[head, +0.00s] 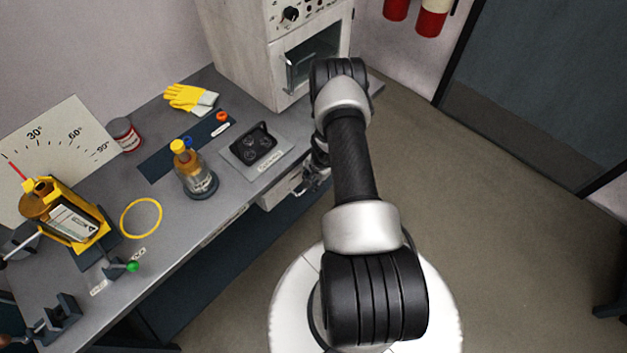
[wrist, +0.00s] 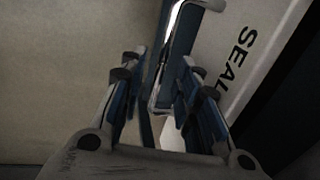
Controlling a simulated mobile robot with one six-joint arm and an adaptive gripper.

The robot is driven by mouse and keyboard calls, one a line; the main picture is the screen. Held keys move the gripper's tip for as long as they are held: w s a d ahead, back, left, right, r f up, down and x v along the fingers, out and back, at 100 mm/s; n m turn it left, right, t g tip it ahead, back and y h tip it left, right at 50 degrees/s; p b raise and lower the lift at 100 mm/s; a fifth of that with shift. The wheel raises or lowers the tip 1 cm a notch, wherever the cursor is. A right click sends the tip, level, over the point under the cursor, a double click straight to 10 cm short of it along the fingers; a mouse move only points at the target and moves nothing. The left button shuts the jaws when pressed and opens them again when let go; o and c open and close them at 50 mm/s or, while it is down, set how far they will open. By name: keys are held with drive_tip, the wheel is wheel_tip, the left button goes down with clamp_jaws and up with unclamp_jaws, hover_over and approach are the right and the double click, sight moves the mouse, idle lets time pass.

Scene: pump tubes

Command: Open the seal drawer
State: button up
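The seal drawer (head: 282,191) is a pale drawer under the bench's front edge, partly hidden by my arm in the head view. In the wrist view its front (wrist: 255,45) carries the letters "SEAL", the rest cut off. A shiny metal bar handle (wrist: 163,72) stands off that front. My gripper (wrist: 160,88) has its two blue-padded fingers apart, one on each side of the handle, with a visible gap on the left. It also shows in the head view (head: 314,178), small beside the drawer. I cannot tell whether the drawer is slightly out.
The bench (head: 222,240) holds a glass bottle (head: 199,182), a yellow ring (head: 141,218), a black fixture (head: 254,144) and yellow gloves (head: 190,98). A cabinet (head: 240,45) stands at the bench's far end. The floor (head: 480,200) to the right is clear.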

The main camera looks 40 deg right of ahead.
drive_tip(key=shift+c, duration=0.2)
clamp_jaws()
idle(0.6)
